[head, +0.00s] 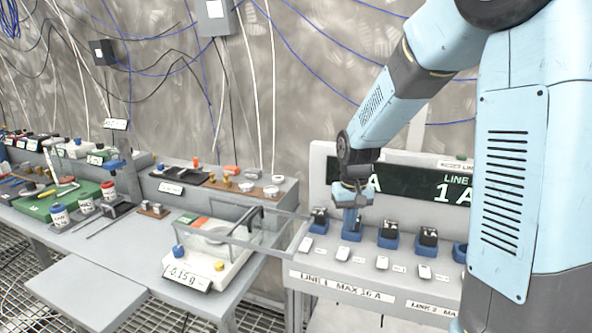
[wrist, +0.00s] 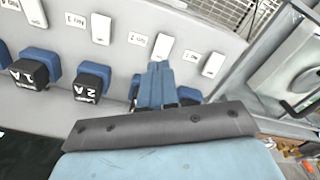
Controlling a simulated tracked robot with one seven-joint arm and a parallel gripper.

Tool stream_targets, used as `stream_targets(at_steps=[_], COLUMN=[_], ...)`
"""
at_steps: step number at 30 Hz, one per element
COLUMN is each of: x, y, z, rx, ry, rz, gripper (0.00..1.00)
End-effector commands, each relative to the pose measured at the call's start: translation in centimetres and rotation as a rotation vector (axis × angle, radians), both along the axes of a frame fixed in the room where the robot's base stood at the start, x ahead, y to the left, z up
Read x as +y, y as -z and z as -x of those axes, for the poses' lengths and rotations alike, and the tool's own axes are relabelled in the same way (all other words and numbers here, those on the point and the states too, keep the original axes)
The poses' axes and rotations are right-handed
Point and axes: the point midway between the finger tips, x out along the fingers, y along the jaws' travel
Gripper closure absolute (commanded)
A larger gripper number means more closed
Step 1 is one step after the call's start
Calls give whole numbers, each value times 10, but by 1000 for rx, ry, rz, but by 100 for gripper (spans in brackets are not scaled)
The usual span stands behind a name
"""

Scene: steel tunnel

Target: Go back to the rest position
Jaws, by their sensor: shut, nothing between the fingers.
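My gripper (head: 352,225) is shut and empty, pointing down over the row of blue sockets on the grey panel (head: 306,277) in the head view. In the wrist view, my gripper's fingers (wrist: 157,82) lie together. They cover part of a blue socket behind them. I cannot tell whether the fingertips touch it. Black plugs marked with amperes sit in blue sockets beside the gripper, such as the 2 A plug (wrist: 92,82) and the 1 A plug (wrist: 30,73) in the wrist view. One more plug (head: 319,216) is left of the gripper in the head view.
White switches (head: 382,262) line the panel's front. A dark display (head: 440,185) reading "LINE 1 A" stands behind, partly hidden by my arm. A balance with a clear draft shield (head: 245,240) stands close on the left. The bench further left holds bottles (head: 60,215) and tools.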

Motion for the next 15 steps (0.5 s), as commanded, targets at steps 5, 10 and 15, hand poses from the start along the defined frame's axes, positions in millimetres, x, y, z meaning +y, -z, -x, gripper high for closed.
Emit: stream_targets(at_steps=[5,10,15], x=[-15,-27,-38], y=[-43,-77,-107], z=[26,54,84], rx=[-69,-129,-191], ry=[19,34,49], rz=[-7,-13,-17], gripper=[100,100,100])
